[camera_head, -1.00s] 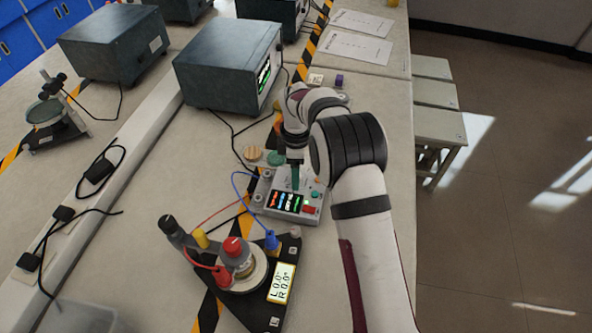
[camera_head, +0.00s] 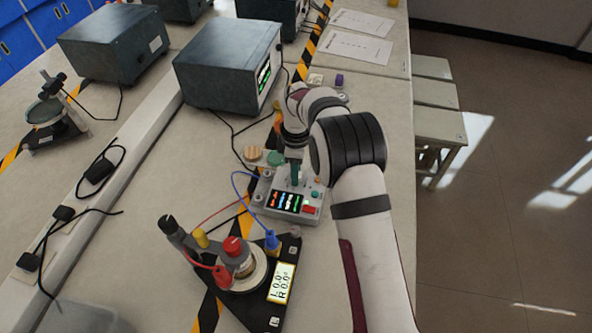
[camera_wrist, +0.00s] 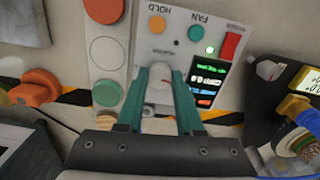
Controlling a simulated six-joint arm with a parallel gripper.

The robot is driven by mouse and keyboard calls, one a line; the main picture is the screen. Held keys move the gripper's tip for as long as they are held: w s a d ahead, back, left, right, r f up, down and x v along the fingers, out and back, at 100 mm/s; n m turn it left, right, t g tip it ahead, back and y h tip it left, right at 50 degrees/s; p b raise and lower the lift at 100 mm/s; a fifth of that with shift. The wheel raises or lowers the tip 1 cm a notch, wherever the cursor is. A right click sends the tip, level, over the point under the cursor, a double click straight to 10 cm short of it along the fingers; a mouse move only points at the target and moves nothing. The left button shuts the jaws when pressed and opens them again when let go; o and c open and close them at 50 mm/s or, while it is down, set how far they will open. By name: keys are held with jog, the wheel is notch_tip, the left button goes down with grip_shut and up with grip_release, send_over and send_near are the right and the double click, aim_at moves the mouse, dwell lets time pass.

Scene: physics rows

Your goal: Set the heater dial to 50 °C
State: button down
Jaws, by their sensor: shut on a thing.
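The heater control box (camera_head: 312,212) is a light grey unit on the bench, with a dark display of coloured readouts. In the wrist view the box (camera_wrist: 222,22) shows FAN and HOLD labels, and its pale dial (camera_wrist: 159,94) stands between my green fingers. My gripper (camera_wrist: 159,79) is shut on the dial, one finger on each side. In the head view my gripper (camera_head: 294,174) points down at the box, and the dial is mostly hidden. The display (camera_wrist: 207,82) is lit, but its figures are too small to read. The dial's setting cannot be read.
A black stand with red and blue leads (camera_head: 255,305) is close in front of the box. A strip with coloured discs (camera_wrist: 108,55) lies beside the box. A large dark instrument (camera_head: 225,65) stands behind. Cables cross the bench to the left.

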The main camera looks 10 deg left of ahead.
jog(key=m, duration=0.8)
jog(key=shift+m, duration=0.4)
jog(key=m, duration=0.4)
jog(key=shift+m, duration=1.8)
jog(key=c, duration=0.5)
grip_release()
jog(key=shift+c, duration=0.2)
